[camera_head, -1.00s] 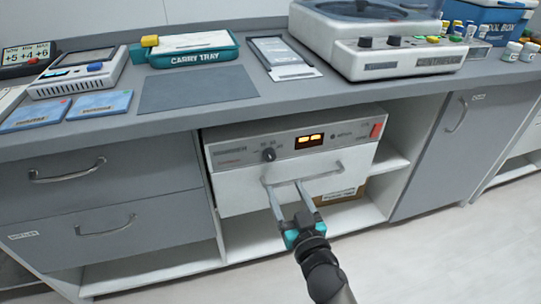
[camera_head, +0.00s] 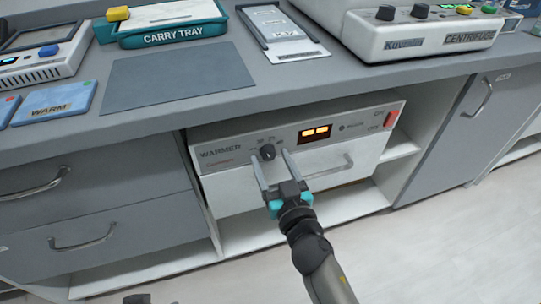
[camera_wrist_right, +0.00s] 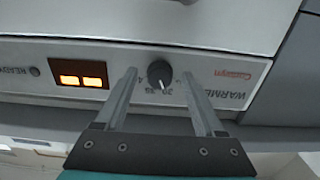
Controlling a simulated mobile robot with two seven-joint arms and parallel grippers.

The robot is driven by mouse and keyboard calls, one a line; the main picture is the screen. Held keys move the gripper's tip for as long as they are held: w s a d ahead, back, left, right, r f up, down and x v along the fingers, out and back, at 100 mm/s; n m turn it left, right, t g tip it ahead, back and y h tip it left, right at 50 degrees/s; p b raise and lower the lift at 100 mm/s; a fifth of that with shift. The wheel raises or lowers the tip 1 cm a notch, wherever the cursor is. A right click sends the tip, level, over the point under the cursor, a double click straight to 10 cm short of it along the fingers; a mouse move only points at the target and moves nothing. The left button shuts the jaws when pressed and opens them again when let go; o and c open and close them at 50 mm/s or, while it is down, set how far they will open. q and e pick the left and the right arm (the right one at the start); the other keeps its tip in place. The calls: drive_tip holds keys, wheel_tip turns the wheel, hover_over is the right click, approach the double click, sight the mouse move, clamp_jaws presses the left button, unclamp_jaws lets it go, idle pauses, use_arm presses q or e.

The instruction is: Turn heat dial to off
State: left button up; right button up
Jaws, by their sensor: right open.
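The heat dial (camera_head: 268,152) is a small dark round knob on the grey control panel of the warmer (camera_head: 222,152), under the counter. It also shows in the right wrist view (camera_wrist_right: 159,73), between the two fingers. My right gripper (camera_head: 270,160) is open, with its fingers pointing at the panel, one on each side of the dial. In the right wrist view its fingertips (camera_wrist_right: 163,76) flank the knob with a gap on both sides, and nothing is held. I cannot tell how deep the fingertips reach.
An orange lit display (camera_head: 314,132) and a red switch (camera_head: 391,119) sit right of the dial. The warmer's drawer handle (camera_head: 335,170) is just below. The counter above holds a carry tray (camera_head: 172,32) and a centrifuge (camera_head: 400,35).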

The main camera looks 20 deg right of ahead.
drive_tip(key=shift+c, duration=0.3)
clamp_jaws()
idle(0.3)
